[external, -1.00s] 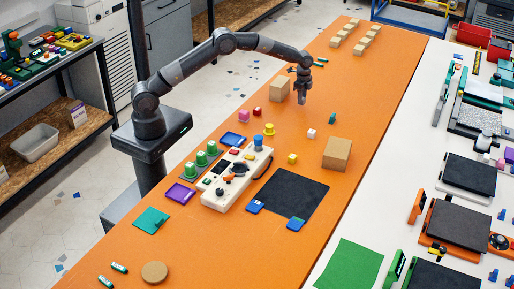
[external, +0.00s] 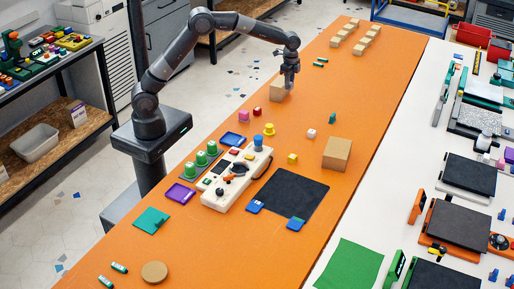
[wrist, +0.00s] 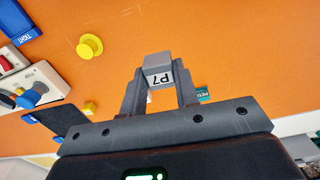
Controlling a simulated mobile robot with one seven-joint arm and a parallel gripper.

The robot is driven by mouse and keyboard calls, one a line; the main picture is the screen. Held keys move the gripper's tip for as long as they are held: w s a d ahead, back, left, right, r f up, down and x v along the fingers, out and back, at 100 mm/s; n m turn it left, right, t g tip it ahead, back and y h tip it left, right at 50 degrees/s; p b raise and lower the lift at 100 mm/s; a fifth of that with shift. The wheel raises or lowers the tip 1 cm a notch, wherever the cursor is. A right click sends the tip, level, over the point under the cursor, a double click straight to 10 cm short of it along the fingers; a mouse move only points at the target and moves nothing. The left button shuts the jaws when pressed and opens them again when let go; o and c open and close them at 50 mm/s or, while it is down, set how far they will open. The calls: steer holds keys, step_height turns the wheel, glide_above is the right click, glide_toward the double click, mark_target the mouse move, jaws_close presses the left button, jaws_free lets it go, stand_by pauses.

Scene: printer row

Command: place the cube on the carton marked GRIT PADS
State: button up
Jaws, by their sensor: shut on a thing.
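My gripper (external: 290,82) is shut on a small grey cube (wrist: 158,68) with a white face marked P7, seen between the fingers in the wrist view. In the external view the held cube is too small to make out. The gripper overlaps the right part of a tan carton (external: 278,93) on the orange table; I cannot tell its height above it. Another tan carton (external: 337,153) stands further right and nearer the camera. No GRIT PADS lettering can be read on either carton in these views.
A yellow knob-like piece (external: 269,129) and a white control box (external: 232,185) stand nearer. Several small tan boxes (external: 360,48) stand at the far end.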

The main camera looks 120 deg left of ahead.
steer(key=s+r, duration=0.5)
steer(key=s, duration=0.2)
glide_above(277, 84)
steer(key=f, duration=0.7)
steer(key=shift+a, duration=0.2)
steer(key=shift+f, duration=2)
steer(key=shift+f, duration=0.1)
steer(key=o, duration=0.9)
steer(key=shift+o, duration=0.2)
